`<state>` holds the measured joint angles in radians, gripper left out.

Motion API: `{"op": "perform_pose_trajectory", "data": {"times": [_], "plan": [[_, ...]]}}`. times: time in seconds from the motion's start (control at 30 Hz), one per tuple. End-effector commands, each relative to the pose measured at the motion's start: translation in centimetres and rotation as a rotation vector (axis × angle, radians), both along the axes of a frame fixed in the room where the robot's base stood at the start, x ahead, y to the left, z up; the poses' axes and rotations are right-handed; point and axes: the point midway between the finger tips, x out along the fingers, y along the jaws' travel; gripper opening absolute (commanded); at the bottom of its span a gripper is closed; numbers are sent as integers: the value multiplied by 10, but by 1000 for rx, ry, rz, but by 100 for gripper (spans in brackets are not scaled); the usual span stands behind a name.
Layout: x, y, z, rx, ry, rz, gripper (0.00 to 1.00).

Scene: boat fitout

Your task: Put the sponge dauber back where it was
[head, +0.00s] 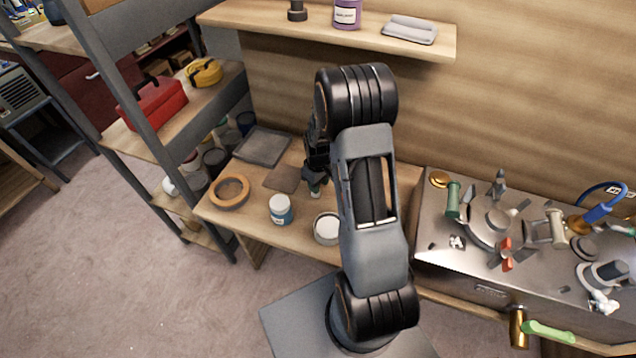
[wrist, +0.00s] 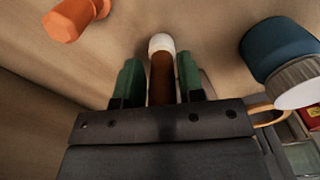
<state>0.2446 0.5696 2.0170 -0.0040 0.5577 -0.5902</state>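The sponge dauber (wrist: 160,72) has a brown handle and a white rounded tip. In the wrist view it lies lengthwise between the two green finger pads of my gripper (wrist: 160,82). The pads close in on both sides of the handle, and the white tip sticks out past them. In the head view my gripper (head: 315,187) is low over the wooden bench (head: 255,228), just behind and right of a blue jar. A small pale tip shows under it. I cannot tell whether the tip touches the bench.
The blue jar with a pale lid (head: 281,209) stands close by; it also shows in the wrist view (wrist: 280,55). A white round tub (head: 327,229), a tape ring (head: 229,191) and a dark flat mat (head: 263,146) are around. An orange object (wrist: 75,20) is near the gripper.

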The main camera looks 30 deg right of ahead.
Motion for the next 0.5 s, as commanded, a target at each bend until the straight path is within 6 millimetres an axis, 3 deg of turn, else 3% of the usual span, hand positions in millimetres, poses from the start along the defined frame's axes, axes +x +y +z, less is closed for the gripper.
{"op": "perform_pose_trajectory", "data": {"times": [0.13,0.5], "plan": [[0,0,0,0,0,0,50],[1,0,9,0,-2,0,51]]}}
